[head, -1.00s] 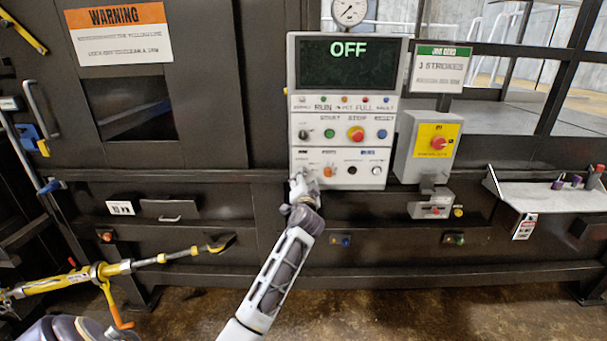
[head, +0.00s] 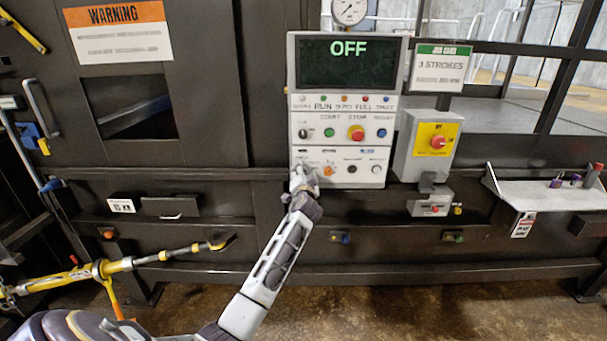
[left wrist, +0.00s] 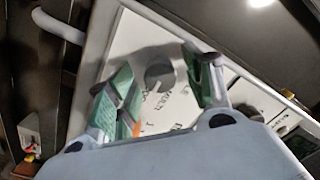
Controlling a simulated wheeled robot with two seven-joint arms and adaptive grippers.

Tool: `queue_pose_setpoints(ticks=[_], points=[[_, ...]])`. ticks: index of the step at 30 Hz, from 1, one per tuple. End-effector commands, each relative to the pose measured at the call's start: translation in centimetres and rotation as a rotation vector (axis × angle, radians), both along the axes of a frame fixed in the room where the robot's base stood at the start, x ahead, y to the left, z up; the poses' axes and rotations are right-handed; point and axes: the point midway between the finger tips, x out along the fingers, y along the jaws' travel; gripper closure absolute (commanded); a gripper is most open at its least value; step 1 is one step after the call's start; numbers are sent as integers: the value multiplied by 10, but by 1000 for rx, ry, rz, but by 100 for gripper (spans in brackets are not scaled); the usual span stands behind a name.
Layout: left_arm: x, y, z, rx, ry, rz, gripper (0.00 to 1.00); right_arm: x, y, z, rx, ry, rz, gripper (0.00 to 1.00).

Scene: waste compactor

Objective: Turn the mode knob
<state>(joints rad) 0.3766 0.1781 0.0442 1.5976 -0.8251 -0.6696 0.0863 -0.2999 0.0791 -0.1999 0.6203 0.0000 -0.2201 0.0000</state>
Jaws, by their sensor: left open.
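The control panel (head: 347,108) stands in the middle of the head view, its screen reading OFF. In the left wrist view a round grey knob (left wrist: 159,76) sits on the white panel face, with lettering like MULTI beside it; this looks like the mode knob. My left gripper (head: 302,174) is at the panel's lower left corner and hides this knob in the head view. In the left wrist view the left gripper (left wrist: 157,68) is open, its green-padded fingers on either side of the knob. I cannot tell whether they touch it. My right gripper is not in view.
An orange knob (head: 328,170) is just right of my left gripper. A red stop button (head: 357,133) and a green button (head: 329,133) are above. A grey box with a red switch (head: 438,143) is to the right. A yellow bar tool (head: 130,264) lies at lower left.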

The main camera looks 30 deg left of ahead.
Motion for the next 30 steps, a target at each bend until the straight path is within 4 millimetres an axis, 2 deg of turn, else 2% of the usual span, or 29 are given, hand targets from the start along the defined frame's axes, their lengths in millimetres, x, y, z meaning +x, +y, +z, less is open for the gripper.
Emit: queue_pose_setpoints(ticks=[3, 14, 23, 30], points=[[0, 0, 0, 0, 0, 0, 50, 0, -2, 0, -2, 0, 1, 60], [0, 0, 0, 0, 0, 0, 95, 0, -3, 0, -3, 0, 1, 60], [0, 0, -1, -15, -8, 0, 95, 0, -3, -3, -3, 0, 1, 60], [0, 0, -2, -69, -42, 0, 95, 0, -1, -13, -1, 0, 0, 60]])
